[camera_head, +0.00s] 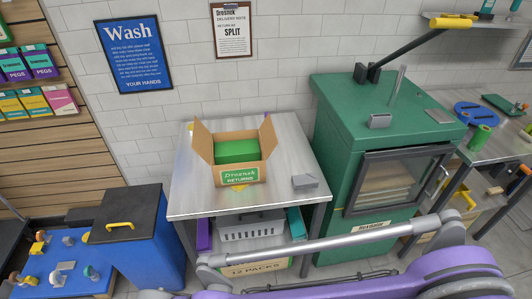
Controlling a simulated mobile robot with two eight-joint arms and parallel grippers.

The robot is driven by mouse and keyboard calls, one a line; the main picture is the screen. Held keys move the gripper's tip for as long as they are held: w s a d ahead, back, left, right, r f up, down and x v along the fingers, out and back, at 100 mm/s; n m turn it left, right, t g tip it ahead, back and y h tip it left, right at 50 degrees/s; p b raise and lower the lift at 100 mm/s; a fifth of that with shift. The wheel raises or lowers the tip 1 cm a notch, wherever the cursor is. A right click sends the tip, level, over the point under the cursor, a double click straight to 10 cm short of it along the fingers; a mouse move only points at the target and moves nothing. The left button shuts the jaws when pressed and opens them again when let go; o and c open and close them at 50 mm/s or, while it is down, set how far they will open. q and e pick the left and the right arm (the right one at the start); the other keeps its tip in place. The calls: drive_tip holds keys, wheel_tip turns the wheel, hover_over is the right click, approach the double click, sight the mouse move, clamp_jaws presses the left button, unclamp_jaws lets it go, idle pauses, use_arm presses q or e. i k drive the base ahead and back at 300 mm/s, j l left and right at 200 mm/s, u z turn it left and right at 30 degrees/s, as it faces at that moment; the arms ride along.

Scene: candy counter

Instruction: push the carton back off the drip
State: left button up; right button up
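An open cardboard carton (214,178) with a green-and-white "Drosnek Returns" label on its front stands upright on a steel table (285,145). Its flaps are spread and a green box (236,151) sits inside it. A small yellow patch (238,187) shows at the carton's lower front edge; I cannot tell whether it is a mark or a spill, and the carton may cover part of it. No clear drip can be made out. Neither of my grippers is in view.
A small grey block (305,182) lies on the table right of the carton. A green cabinet (335,130) with a lever stands close on the right. A blue unit (150,250) stands lower left. A purple body with a grey bar crosses the lower right foreground. The table's front left is clear.

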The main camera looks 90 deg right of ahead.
sight(238, 157)
drive_tip(key=z, duration=2.75)
drive_tip(key=i+l+u, duration=0.1)
drive_tip(key=i+l, duration=0.35)
drive_tip(key=i+l+u, duration=0.1)
drive_tip(key=i+l, duration=0.35)
drive_tip(key=l, duration=0.2)
